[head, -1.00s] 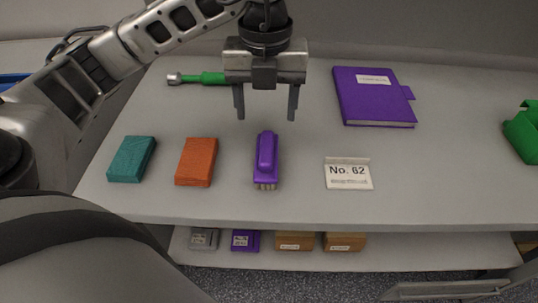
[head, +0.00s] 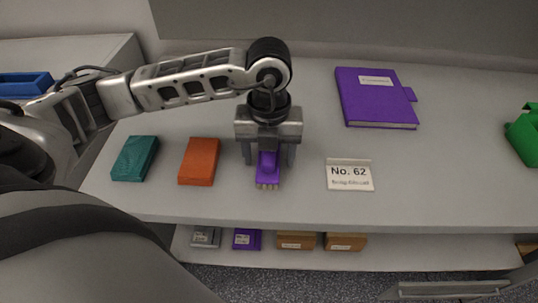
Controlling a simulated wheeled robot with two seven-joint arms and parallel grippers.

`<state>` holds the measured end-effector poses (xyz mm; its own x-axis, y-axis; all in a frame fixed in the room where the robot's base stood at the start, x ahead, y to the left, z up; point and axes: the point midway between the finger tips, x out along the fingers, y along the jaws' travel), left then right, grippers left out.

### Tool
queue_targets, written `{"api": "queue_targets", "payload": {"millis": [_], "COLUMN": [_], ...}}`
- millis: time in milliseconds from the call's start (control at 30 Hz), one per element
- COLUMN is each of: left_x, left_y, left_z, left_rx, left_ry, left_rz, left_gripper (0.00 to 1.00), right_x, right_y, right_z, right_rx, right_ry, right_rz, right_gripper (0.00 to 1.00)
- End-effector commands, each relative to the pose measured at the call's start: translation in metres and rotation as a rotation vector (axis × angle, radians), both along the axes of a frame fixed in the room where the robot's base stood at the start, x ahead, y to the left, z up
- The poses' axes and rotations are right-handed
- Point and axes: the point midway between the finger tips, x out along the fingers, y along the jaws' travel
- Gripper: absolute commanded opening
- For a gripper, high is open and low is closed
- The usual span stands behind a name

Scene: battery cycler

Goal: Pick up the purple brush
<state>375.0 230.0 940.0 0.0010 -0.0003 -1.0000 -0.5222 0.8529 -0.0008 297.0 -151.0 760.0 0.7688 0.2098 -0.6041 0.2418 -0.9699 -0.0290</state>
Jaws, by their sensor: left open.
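The purple brush (head: 267,168) lies on the grey table, its bristle end toward the front edge. Its back part is hidden under my left gripper. My left gripper (head: 269,161) points down over the brush, open, with one finger on each side of it. I cannot tell whether the fingers touch the brush. My right gripper is not in view.
An orange block (head: 199,161) and a teal block (head: 135,158) lie left of the brush. A "No. 62" sign (head: 349,175) stands to the right. A purple notebook (head: 375,98) lies behind it, and a green object (head: 525,135) is at the right edge. Boxes (head: 296,240) sit on the lower shelf.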

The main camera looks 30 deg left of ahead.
Motion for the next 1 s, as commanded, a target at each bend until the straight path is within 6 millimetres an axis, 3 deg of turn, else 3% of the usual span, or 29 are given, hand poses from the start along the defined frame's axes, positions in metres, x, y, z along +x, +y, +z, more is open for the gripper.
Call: {"api": "queue_targets", "payload": {"millis": [100, 267, 300, 733, 900, 1000], "left_x": [0.0, 0.0, 0.0, 0.001, 0.001, -0.014], "left_y": [0.0, 0.0, 0.0, 0.0, 0.0, 0.009], "left_z": [0.0, 0.0, 0.0, 0.009, 0.033, 0.05], "left_rx": [0.0, 0.001, 0.001, 0.0, 0.0, 0.003], "left_ry": [0.0, 0.001, 0.001, -0.001, -0.005, -0.005], "left_rz": [0.0, 0.001, 0.001, 0.001, 0.001, 0.001], "left_gripper": [0.61, 0.16, 0.13, 0.13, 0.13, 0.13], "right_x": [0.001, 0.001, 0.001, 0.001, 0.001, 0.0], "right_y": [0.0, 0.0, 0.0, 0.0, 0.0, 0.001], "right_z": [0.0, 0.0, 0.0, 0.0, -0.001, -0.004], "right_rx": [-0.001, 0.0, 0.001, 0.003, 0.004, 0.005], "right_ry": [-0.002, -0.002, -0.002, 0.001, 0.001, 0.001], "right_rz": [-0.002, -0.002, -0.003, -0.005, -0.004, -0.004], "right_gripper": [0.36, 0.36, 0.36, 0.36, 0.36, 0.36]}}
